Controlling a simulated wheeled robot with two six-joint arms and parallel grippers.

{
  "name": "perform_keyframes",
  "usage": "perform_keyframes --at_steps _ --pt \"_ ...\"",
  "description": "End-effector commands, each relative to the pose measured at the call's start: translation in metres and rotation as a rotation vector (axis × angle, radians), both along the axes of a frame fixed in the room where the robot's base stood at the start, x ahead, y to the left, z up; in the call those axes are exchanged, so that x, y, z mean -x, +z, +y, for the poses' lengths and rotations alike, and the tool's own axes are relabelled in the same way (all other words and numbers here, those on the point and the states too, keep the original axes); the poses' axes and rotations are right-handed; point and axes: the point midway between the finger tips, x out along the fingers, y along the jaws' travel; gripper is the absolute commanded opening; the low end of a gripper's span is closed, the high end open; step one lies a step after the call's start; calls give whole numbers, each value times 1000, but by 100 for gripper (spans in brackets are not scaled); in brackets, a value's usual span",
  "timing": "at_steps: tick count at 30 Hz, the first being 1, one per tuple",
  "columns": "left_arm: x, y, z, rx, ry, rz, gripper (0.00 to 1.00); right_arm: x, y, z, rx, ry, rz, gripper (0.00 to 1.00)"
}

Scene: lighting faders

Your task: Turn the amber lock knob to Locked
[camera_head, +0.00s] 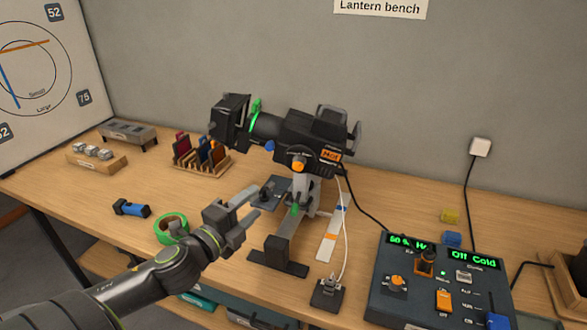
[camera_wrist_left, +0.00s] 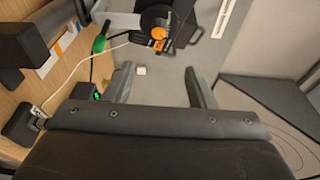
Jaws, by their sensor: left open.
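The amber lock knob (camera_head: 298,166) appears to be the round orange knob on the side of the black lantern (camera_head: 290,132), near an orange "Hot" label. Its pointer setting is too small to read. An orange knob (camera_wrist_left: 158,33) on a dark round part also shows in the left wrist view, ahead of the fingertips and roughly centred between them. My left gripper (camera_head: 253,203) is open and empty, below and left of the lantern, apart from the knob. Its two spread fingers also show in the left wrist view (camera_wrist_left: 158,74). My right gripper is not in view.
The lantern stands on a dark stand (camera_head: 277,250) with a white cable beside it. A control box (camera_head: 380,304) with faders and green displays is at right. Green tape (camera_head: 172,229), a blue torch (camera_head: 131,208) and a filter rack (camera_head: 201,161) lie left on the table.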

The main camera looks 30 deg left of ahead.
Motion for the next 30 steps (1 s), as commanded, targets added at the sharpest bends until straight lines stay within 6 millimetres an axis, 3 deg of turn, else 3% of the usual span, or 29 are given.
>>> perform_keyframes --at_steps 5,24,30 --pt "-19 1 1 6 4 -2 50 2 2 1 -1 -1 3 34" --pt "-133 2 3 10 3 1 50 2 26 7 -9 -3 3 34" --pt "-159 1 3 7 3 2 50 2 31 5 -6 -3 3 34"
